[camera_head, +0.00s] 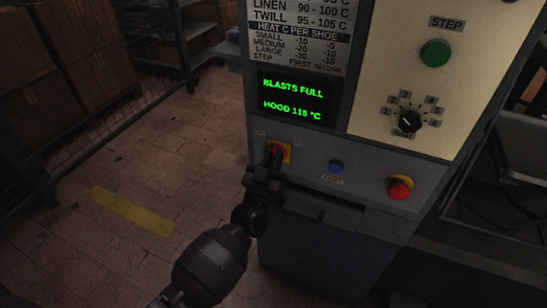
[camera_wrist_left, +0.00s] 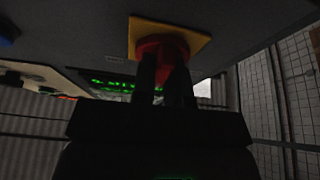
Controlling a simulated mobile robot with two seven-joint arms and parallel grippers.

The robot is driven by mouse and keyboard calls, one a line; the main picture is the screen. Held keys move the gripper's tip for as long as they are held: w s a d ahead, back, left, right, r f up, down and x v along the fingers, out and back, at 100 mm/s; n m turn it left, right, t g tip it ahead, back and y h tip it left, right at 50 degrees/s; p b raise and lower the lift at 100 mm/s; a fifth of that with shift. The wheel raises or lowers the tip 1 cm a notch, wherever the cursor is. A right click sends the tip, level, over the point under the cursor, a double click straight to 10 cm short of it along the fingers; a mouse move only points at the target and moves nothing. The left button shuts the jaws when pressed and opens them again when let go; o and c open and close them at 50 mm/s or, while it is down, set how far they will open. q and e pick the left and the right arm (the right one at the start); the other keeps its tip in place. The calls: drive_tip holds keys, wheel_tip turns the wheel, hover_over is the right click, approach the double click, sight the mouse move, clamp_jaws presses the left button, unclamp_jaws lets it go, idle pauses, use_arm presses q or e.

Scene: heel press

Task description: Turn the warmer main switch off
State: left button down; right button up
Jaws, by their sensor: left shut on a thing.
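The main switch (camera_head: 286,149) is a red knob on a yellow square plate, low on the left of the grey machine front. My left gripper (camera_head: 273,158) is at the switch, with its fingers shut on the red knob. In the left wrist view, the red knob (camera_wrist_left: 162,45) sits between the two dark fingers (camera_wrist_left: 163,78), in front of the yellow plate (camera_wrist_left: 198,42). The fingers hide part of the knob, and I cannot read its set position. A green-lit display (camera_head: 291,101) above reads "BLASTS FULL" and "HOOD 115 °C". My right gripper is not in view.
A blue button (camera_head: 335,166) and a red mushroom button on yellow (camera_head: 399,187) are to the right on the same panel. A rotary dial (camera_head: 407,121) and green STEP button (camera_head: 435,53) are higher. A handle bar (camera_head: 304,211) juts below. Open floor lies left.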

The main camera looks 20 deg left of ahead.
use_arm(q)
drive_tip(key=n+y, duration=0.1)
drive_tip(key=n, duration=0.1)
drive_tip(key=n+y+p, duration=0.1)
drive_tip(key=n, duration=0.1)
drive_tip(key=shift+r+n, duration=0.2)
drive_tip(key=shift+n, duration=0.1)
drive_tip(key=n+g+y+p, duration=0.1)
drive_tip(key=n+y, duration=0.1)
drive_tip(key=n, duration=0.2)
drive_tip(key=shift+f+n+g+y+p, duration=0.15)
drive_tip(key=shift+n+g+y+p, duration=0.35)
drive_tip(key=shift+n, duration=0.6)
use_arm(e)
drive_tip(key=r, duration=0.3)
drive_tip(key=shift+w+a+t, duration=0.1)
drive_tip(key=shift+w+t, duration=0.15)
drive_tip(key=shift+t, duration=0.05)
use_arm(q)
drive_tip(key=shift+f+n, duration=0.1)
drive_tip(key=shift+n, duration=0.4)
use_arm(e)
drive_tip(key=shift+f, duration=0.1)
use_arm(q)
drive_tip(key=c, duration=1.1)
unclamp_jaws()
drive_tip(key=shift+c, duration=0.2)
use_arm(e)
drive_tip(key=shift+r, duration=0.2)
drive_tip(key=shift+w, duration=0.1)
